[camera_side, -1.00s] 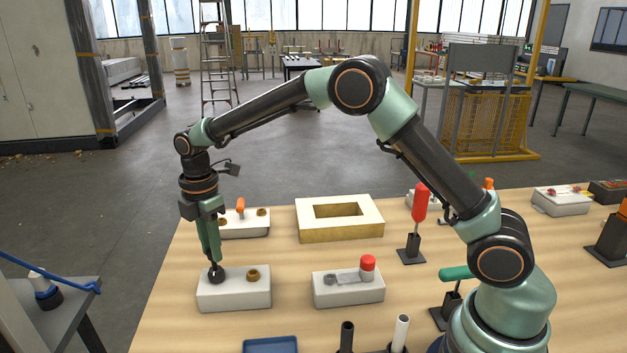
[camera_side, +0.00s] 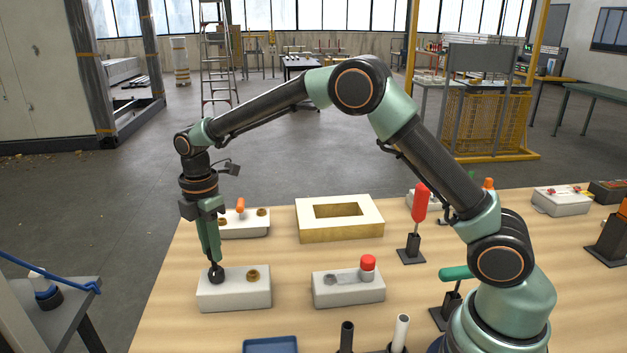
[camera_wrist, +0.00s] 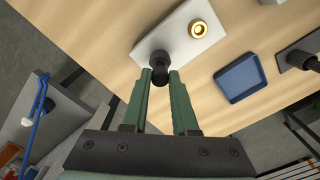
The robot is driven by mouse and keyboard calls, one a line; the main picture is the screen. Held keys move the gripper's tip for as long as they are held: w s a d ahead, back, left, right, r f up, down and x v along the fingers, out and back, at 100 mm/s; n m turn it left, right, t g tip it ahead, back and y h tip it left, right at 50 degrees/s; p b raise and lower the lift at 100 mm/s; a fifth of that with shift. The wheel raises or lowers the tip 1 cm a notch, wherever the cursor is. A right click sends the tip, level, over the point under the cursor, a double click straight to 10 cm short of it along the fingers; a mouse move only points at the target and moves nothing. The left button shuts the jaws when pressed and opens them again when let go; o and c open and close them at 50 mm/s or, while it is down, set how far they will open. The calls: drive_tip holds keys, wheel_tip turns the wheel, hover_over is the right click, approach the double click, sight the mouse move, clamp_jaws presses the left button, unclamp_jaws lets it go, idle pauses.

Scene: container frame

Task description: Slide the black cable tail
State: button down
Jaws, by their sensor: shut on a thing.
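The black cable tail (camera_side: 216,275) stands at the left end of a white block (camera_side: 238,292) that also carries a brass fitting (camera_side: 253,275) to its right. My gripper (camera_side: 213,262) points down over that end, with its green fingers around the black piece. In the wrist view, the black piece (camera_wrist: 160,65) sits between the fingertips of my gripper (camera_wrist: 162,76), and the white block (camera_wrist: 182,45) lies beyond it with the brass ring (camera_wrist: 197,29). The lower part of the black piece is partly hidden by the fingers in the side view.
A white block with a red cap (camera_side: 368,263) stands to the right. A block with an orange peg (camera_side: 240,206) and a hollow frame (camera_side: 339,219) are behind. A blue tray (camera_side: 270,346) lies in front. A red-handled tool (camera_side: 420,204) stands in a holder further right.

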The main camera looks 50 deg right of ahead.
drive_tip(key=shift+f, duration=0.1)
drive_tip(key=shift+f, duration=1.35)
drive_tip(key=c, duration=0.7)
unclamp_jaws()
wheel_tip(320, 180, up, 11)
drive_tip(key=shift+r, duration=0.6)
